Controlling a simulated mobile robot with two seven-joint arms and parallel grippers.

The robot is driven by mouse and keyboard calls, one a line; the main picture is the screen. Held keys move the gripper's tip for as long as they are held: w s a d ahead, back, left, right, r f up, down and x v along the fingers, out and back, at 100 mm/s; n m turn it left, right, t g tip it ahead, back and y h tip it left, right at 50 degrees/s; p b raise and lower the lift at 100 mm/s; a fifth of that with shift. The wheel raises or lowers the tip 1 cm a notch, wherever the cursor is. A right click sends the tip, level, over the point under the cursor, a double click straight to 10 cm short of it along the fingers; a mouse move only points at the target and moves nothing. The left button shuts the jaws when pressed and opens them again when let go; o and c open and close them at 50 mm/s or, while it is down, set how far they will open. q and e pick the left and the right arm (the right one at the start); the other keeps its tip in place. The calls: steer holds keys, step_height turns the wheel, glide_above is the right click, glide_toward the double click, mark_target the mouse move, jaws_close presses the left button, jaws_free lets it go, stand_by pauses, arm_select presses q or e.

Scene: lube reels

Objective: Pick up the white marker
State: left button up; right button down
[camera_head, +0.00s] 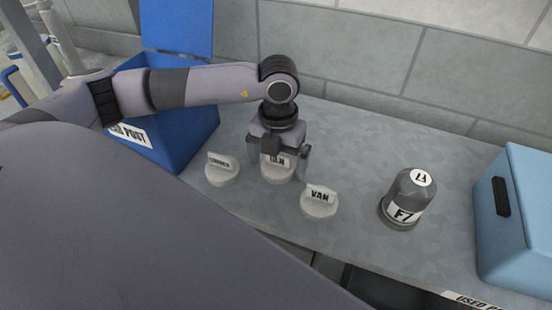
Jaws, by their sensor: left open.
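Three white, round-based markers with upright label tabs stand on the grey worktop. The left one (222,174) has a small dark label that is hard to read. The middle one (277,178) has a label of which only the end, like "LN", shows. The right one (319,206) reads "VAN". My left gripper (277,168) points down over the middle marker, its fingers open on either side of it. The gripper hides part of that marker's top, and I cannot tell whether the fingers touch it. My right gripper is not in view.
A dark grey, domed "F7" container (405,200) stands right of the markers. A light blue box (520,225) is at the right edge. An open blue bin (185,125) stands behind my left arm. A grey block wall (370,60) closes off the back.

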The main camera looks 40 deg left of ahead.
arm_select(q)
steer(key=c, duration=1)
steer(key=shift+r, duration=0.15)
